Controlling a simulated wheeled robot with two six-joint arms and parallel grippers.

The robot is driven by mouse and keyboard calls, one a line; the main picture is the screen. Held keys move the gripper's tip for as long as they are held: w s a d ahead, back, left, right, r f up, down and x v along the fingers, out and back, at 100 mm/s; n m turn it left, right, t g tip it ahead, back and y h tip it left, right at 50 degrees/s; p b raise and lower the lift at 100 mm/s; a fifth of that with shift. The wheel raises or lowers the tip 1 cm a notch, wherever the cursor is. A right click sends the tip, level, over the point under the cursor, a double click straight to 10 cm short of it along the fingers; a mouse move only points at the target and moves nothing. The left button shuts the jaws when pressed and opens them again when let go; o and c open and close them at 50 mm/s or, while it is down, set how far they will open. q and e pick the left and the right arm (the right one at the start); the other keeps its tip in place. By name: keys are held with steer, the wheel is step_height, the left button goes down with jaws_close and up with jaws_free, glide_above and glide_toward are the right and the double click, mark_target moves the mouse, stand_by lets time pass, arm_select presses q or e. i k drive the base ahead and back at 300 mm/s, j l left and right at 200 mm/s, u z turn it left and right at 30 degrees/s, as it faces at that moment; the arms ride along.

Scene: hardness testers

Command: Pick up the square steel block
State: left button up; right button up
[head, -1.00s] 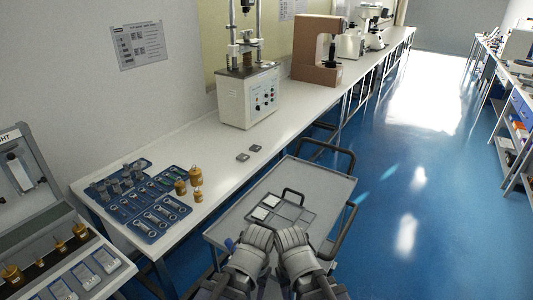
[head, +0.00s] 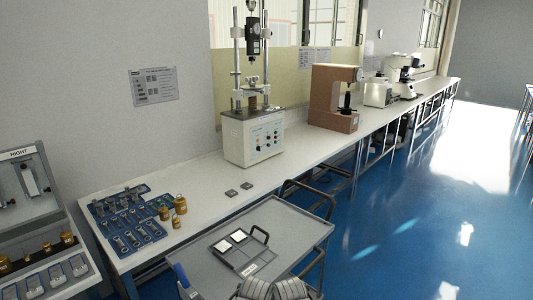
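Two small dark grey square blocks lie flat on the white bench in the head view, a left one (head: 231,193) and a right one (head: 246,185). They sit apart, in front of the tester. I cannot tell from here which is the square steel block. Two pale square plates (head: 238,236) lie in a grey tray (head: 256,264) on the cart. My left gripper (head: 255,289) and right gripper (head: 290,289) show only in part at the bottom edge, over the cart's near end, well away from the blocks. Their fingers cannot be made out.
The grey cart (head: 292,228) with dark handles stands close to the bench. A white tester (head: 252,138) stands behind the blocks. Blue trays (head: 128,225) and brass weights (head: 180,205) are to the left. The bench (head: 200,180) around the blocks is clear.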

mark_target(247, 185)
steer(key=i+l+u, duration=0.15)
steer(key=l, duration=0.35)
steer(key=i+l+u, duration=0.15)
steer(key=l, duration=0.35)
steer(key=l+u, duration=0.15)
steer(key=l, duration=0.35)
steer(key=i+l+u, duration=0.1)
steer(key=l, duration=0.25)
steer(key=i+l+u, duration=0.1)
steer(key=i+l, duration=0.15)
steer(key=l, duration=0.15)
steer(key=i+l+u, duration=0.1)
steer(key=l, duration=0.3)
steer(key=i+l, duration=0.25)
steer(key=l, duration=0.15)
steer(key=i+l+u, duration=0.15)
steer(key=l, duration=0.25)
steer(key=i+l+u, duration=0.1)
steer(key=l, duration=0.3)
steer(key=i+l, duration=0.2)
steer(key=l, duration=0.2)
steer(key=i+l+u, duration=0.1)
steer(key=l, duration=0.3)
steer(key=i, duration=0.1)
